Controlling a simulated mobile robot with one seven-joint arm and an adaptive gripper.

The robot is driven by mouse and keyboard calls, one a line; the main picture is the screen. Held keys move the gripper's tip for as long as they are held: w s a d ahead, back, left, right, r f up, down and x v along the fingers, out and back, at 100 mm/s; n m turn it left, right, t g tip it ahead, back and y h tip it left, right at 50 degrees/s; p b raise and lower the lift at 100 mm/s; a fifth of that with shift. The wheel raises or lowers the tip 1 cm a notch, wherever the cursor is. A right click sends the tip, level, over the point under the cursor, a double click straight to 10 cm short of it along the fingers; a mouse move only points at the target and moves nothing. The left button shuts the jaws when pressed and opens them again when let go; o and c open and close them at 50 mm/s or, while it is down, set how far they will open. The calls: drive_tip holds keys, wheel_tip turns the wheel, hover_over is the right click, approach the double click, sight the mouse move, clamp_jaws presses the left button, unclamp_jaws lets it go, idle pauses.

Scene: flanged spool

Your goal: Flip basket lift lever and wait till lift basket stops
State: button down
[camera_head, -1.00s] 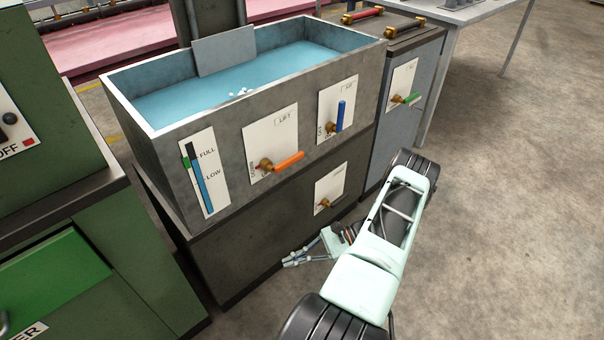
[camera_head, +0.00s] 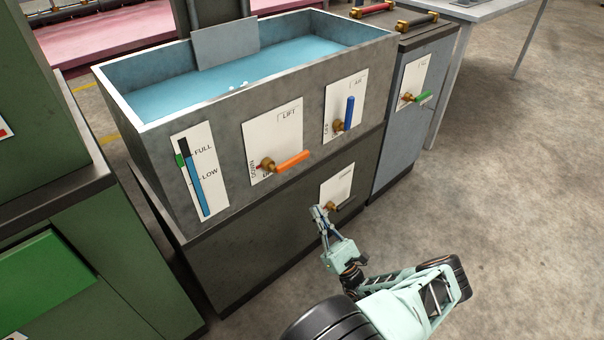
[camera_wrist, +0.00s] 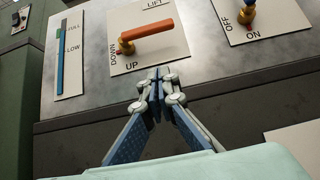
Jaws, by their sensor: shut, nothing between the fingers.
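The orange lift lever (camera_head: 291,161) sticks out to the right from its brass pivot on a white plate marked LIFT (camera_head: 274,130), on the front of the tank. The wrist view shows the same lever (camera_wrist: 148,31) above the fingertips, with DOWN and UP printed beside its pivot. My gripper (camera_head: 318,208) is shut and empty, pointing up in front of the tank's lower cabinet. In the wrist view its fingertips (camera_wrist: 157,74) meet below the lift plate, apart from the lever. The lift basket is not clearly visible; a grey plate (camera_head: 225,44) stands at the tank's back edge.
The tank (camera_head: 150,165) holds blue liquid. A blue lever (camera_head: 349,112) stands upright right of the lift plate, and a green lever (camera_head: 424,98) is farther right. A lower valve plate (camera_head: 337,186) is close behind my gripper. Open floor (camera_head: 510,190) lies to the right.

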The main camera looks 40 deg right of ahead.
drive_tip(key=s+r+x, duration=0.2)
drive_tip(key=x, duration=1.1)
drive_tip(key=shift+n+y, duration=0.3)
drive_tip(key=shift+d+r+n+y, duration=0.1)
drive_tip(key=shift+r+n+y, duration=0.05)
drive_tip(key=shift+n+y, duration=0.5)
